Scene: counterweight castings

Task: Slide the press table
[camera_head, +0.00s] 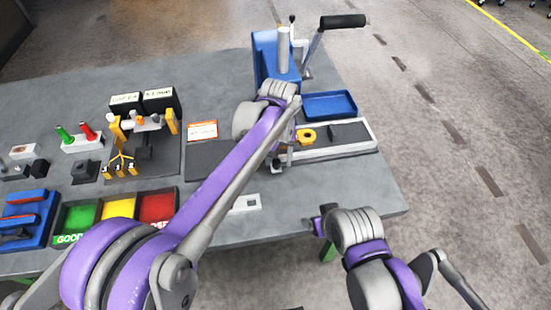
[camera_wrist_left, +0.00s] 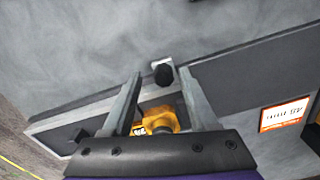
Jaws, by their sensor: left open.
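The blue press (camera_head: 270,58) stands at the back of the bench, with a black-handled lever (camera_head: 342,21). At its foot lies a long dark bed with a pale front edge (camera_head: 345,153), also in the left wrist view (camera_wrist_left: 268,42). A yellow part (camera_head: 306,136) sits on it, seen between my fingers in the wrist view (camera_wrist_left: 160,120). A black knob (camera_wrist_left: 163,74) on a pale bracket sticks out from the bed's edge. My left gripper (camera_wrist_left: 160,78) is open, its fingertips on either side of the knob; contact is unclear. My right gripper (camera_head: 319,221) is near the bench's front edge, its jaws unclear.
A blue tray (camera_head: 329,105) lies right of the press. An orange-and-white card (camera_head: 203,130) lies left of it. Green, yellow and red bins (camera_head: 118,208), a fixture with yellow clamps (camera_head: 145,122) and blue holder (camera_head: 28,215) fill the left. The right front bench is clear.

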